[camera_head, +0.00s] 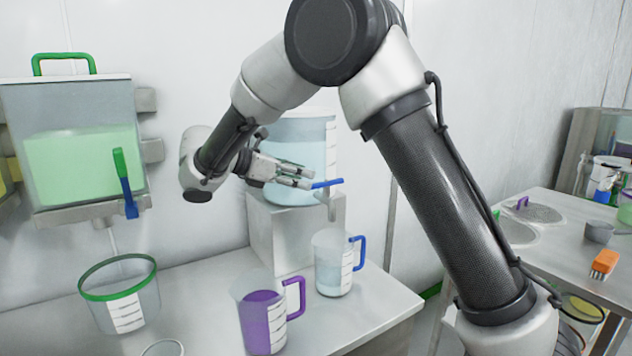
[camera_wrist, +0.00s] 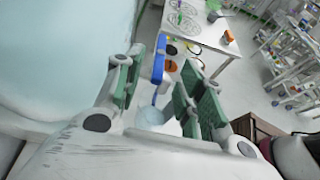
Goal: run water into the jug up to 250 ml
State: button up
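A clear jug (camera_head: 328,276) with a blue handle stands upright below the spout (camera_head: 332,207) of a large water tank (camera_head: 308,135). Pale blue water is in the jug; its graduation figures are too small to read. The tap's blue lever (camera_head: 329,183) lies roughly level, pointing right. My gripper (camera_head: 309,177) is at the lever, its fingers apart. In the wrist view the blue lever (camera_wrist: 159,58) shows between the spread green-padded fingers of my gripper (camera_wrist: 163,72), nearer the left one. Whether a finger touches it, I cannot tell.
A jug of purple liquid (camera_head: 262,322) stands in front of the blue-handled jug. A side table (camera_head: 560,235) is at right.

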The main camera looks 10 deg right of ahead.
jog(key=shift+v, duration=1.5)
jog(key=shift+a, duration=0.1)
jog(key=s+d+f+m+g+y, duration=0.3)
jog(key=s+d+f+m+y, duration=0.2)
jog(key=s+f+m, duration=0.3)
jog(key=s+d+r+m+t+y, duration=0.1)
jog(key=s+d+m+y, duration=0.3)
jog(key=s+d, duration=0.6)
jog(key=s+d+r+m+t+y, duration=0.2)
jog(key=s+d+r+m+y, duration=0.1)
jog(key=s+d+m, duration=0.6)
jog(key=s+d+r, duration=0.1)
jog(key=s, duration=0.3)
jog(key=shift+d+y, duration=0.25)
jog(key=shift+y, duration=0.15)
